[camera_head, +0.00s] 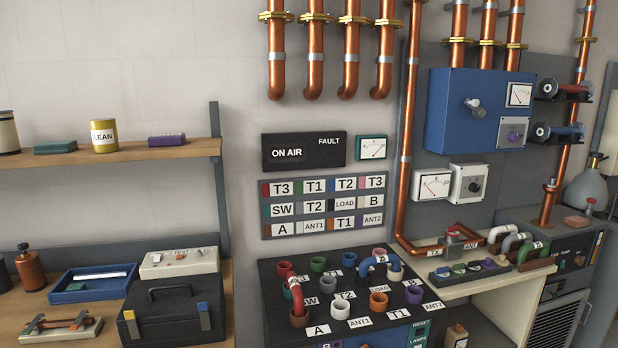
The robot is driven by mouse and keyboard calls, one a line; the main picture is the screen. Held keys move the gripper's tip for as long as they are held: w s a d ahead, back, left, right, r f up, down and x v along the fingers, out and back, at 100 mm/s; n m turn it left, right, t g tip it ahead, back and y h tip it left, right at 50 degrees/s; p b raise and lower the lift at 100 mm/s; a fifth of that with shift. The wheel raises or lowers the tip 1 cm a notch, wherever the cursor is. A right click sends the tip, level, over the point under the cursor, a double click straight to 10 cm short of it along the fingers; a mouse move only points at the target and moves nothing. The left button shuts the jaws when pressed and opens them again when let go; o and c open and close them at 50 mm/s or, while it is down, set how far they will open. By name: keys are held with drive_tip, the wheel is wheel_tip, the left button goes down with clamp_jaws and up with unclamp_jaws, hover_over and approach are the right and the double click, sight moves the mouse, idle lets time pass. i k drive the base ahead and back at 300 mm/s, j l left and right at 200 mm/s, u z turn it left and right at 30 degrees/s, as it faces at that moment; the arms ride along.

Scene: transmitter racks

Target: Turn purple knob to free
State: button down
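My gripper is not in view.
A grey handle (474,107) sticks out of the blue box, and a dial gauge (519,94) is above the purple knob. Copper pipes (407,130) run left of the box. A patch panel (340,308) with coloured sockets and hoses stands below.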

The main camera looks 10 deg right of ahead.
sight(512, 136)
drive_tip(key=z, duration=1.45)
drive_tip(key=i+l, duration=0.2)
drive_tip(key=i, duration=0.2)
drive_tip(key=i+l, duration=0.2)
drive_tip(key=i, duration=0.2)
drive_tip(key=i+l+z, duration=0.1)
drive_tip(key=i+l, duration=0.15)
drive_tip(key=i, duration=0.15)
